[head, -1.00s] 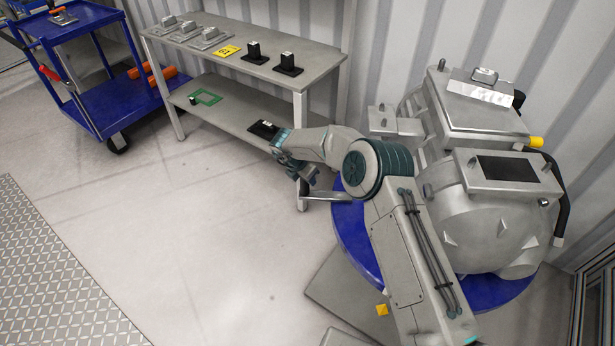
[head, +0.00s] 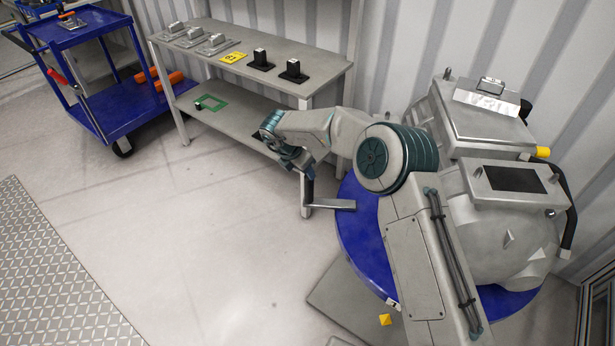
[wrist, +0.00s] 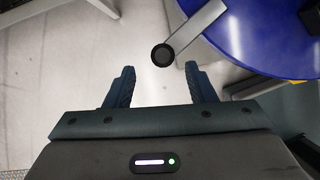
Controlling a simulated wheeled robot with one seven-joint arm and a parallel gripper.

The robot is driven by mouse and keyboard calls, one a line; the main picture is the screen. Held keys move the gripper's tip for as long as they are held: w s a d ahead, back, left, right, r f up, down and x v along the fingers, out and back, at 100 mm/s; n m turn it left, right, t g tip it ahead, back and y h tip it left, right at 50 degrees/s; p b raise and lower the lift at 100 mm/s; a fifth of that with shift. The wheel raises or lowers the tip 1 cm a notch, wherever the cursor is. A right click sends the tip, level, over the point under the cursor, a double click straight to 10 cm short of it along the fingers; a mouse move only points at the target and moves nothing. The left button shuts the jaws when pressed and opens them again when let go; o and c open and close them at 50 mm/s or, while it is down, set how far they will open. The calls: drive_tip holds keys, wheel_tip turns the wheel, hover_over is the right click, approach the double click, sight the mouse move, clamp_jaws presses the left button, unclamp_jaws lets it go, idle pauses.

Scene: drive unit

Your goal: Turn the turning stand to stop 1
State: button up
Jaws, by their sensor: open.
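The turning stand is a round blue disc (head: 362,235) on the right, bearing a large grey drive unit (head: 500,225). A flat grey handle arm (head: 332,204) sticks out from its left side, with a dark upright grip (head: 308,188) at its outer end. My gripper (head: 298,165) is above and near this grip, pointing down. In the wrist view my gripper (wrist: 160,82) is open and empty. The round grip end (wrist: 163,55) appears just ahead of the fingertips, between their lines. A small white mark (head: 392,303) shows on the disc rim near a yellow marker (head: 386,320). My arm hides part of the disc.
A grey shelf bench (head: 250,62) with several fixtures and a yellow tag (head: 233,58) stands behind my gripper. A blue cart (head: 120,100) is at the far left. The floor (head: 210,235) left of the stand is clear.

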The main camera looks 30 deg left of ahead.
drive_tip(key=shift+v, duration=1.7)
drive_tip(key=shift+w+r, duration=0.1)
drive_tip(key=w+d+r+n+t+y+p, duration=0.1)
drive_tip(key=w+d+r+n+t+y, duration=0.25)
drive_tip(key=r, duration=0.55)
drive_tip(key=w+d+r+n+t, duration=0.35)
drive_tip(key=w+r+n, duration=0.35)
drive_tip(key=r, duration=0.3)
drive_tip(key=s+d+r+n+y+p, duration=0.2)
drive_tip(key=s+d+r+n+y, duration=0.15)
drive_tip(key=d+r+n, duration=0.65)
drive_tip(key=s+d+f+n+g+h, duration=0.2)
drive_tip(key=s+d+n, duration=0.4)
drive_tip(key=s+d, duration=0.4)
drive_tip(key=s+d+f+n+g+h+p, duration=0.1)
drive_tip(key=s+d+f+n+g, duration=0.1)
drive_tip(key=s+d+n, duration=0.4)
drive_tip(key=s+d+f+n+g+h, duration=0.2)
drive_tip(key=s+d+n, duration=0.5)
drive_tip(key=s+d, duration=0.8)
drive_tip(key=f+g, duration=0.1)
drive_tip(key=g, duration=0.1)
drive_tip(key=shift+s+g+h+p, duration=0.2)
drive_tip(key=shift+g+h+p, duration=0.1)
drive_tip(key=shift+p, duration=0.1)
